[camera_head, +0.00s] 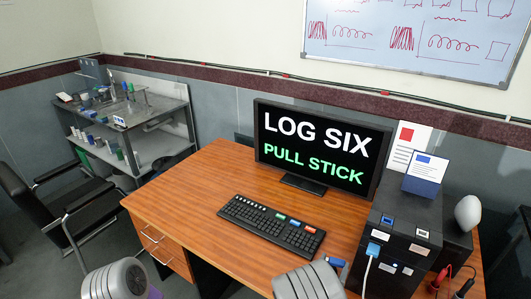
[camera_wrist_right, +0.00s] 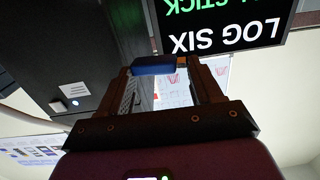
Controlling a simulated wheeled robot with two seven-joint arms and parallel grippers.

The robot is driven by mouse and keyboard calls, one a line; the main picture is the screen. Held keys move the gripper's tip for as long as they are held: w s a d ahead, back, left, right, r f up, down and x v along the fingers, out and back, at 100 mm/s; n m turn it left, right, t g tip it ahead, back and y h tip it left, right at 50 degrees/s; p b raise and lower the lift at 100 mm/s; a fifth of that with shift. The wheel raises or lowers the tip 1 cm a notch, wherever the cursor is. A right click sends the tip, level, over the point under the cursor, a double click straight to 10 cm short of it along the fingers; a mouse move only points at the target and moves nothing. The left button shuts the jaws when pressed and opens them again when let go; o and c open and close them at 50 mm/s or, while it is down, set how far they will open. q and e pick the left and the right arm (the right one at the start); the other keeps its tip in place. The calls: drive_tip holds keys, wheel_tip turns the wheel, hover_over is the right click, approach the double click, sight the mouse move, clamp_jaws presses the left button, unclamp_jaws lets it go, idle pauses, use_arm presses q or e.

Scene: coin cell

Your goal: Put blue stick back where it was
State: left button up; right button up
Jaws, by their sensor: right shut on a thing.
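The blue stick (camera_wrist_right: 153,66) is between the fingertips of my right gripper (camera_wrist_right: 160,68) in the right wrist view. The gripper is shut on it. In the head view a small blue piece of the stick (camera_head: 336,262) shows just beyond my grey right arm, over the desk and left of the black computer tower (camera_head: 400,235). The tower's top has a blue-marked slot (camera_head: 388,219) and a white-labelled slot (camera_head: 422,233). The monitor (camera_head: 320,148) reads "LOG SIX, PULL STICK". Part of my left arm shows at the bottom left, but its gripper is out of view.
A light-blue plug (camera_head: 374,249) with a white cable is at the tower's front. A blue-and-white card (camera_head: 424,172) stands at the tower's back. The keyboard (camera_head: 272,226) lies before the monitor. The desk's left part (camera_head: 185,185) is clear.

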drive_tip(key=w+r+n+y, duration=0.1)
drive_tip(key=r+y, duration=0.1)
drive_tip(key=w+a+r+n+t+y, duration=0.1)
drive_tip(key=r+n+y, duration=0.1)
drive_tip(key=y, duration=0.1)
drive_tip(key=w+a+r+n+t+y, duration=0.1)
drive_tip(key=r+n+y, duration=0.1)
drive_tip(key=shift+w+a+r, duration=0.1)
drive_tip(key=shift+w+r, duration=0.1)
drive_tip(key=shift+w, duration=0.05)
drive_tip(key=shift+a+r+n+y, duration=0.3)
drive_tip(key=shift+r+n+y, duration=0.15)
drive_tip(key=shift+y, duration=0.35)
drive_tip(key=shift+f, duration=0.1)
